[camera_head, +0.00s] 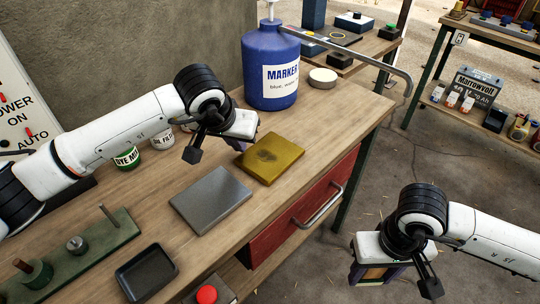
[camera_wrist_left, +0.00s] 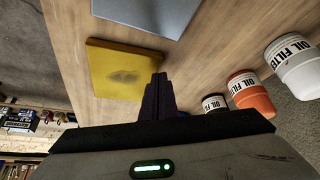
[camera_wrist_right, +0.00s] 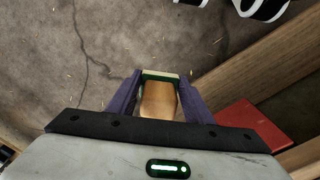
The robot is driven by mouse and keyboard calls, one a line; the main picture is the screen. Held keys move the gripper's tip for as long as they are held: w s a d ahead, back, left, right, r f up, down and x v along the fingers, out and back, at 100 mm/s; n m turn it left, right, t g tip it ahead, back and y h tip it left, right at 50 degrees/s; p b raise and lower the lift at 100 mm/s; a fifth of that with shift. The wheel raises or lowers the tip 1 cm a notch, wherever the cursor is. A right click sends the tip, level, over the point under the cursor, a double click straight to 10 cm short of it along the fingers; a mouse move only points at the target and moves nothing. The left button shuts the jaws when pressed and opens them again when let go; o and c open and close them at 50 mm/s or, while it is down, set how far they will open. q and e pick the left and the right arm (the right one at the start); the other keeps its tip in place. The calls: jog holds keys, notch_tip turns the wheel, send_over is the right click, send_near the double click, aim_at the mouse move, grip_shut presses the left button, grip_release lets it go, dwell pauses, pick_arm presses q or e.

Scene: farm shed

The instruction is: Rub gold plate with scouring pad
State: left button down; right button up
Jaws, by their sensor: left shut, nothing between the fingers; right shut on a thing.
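The gold plate (camera_head: 270,158) lies flat on the workbench, with a dark smudge near its middle. It also shows in the left wrist view (camera_wrist_left: 108,75). My left gripper (camera_head: 238,142) is shut and empty, close to the plate's far left corner; its closed fingers (camera_wrist_left: 159,85) appear just beside the plate's edge. My right gripper (camera_wrist_right: 160,80) is shut on the scouring pad (camera_wrist_right: 158,100), a tan block with a green face, between purple fingers. In the head view the right gripper (camera_head: 375,275) hangs over the floor, right of the bench, away from the plate.
A grey plate (camera_head: 210,200) lies just left of the gold plate. A blue marker jug (camera_head: 268,70), a round pale disc (camera_head: 322,80) and several labelled cans (camera_head: 162,138) stand behind. A black tray (camera_head: 147,272) is at front. A red drawer (camera_head: 300,215) has a handle.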

pick_arm(q)
jog(key=shift+f+b, duration=0.3)
pick_arm(e)
jog(key=shift+f, duration=0.3)
pick_arm(q)
jog(key=shift+r, duration=0.1)
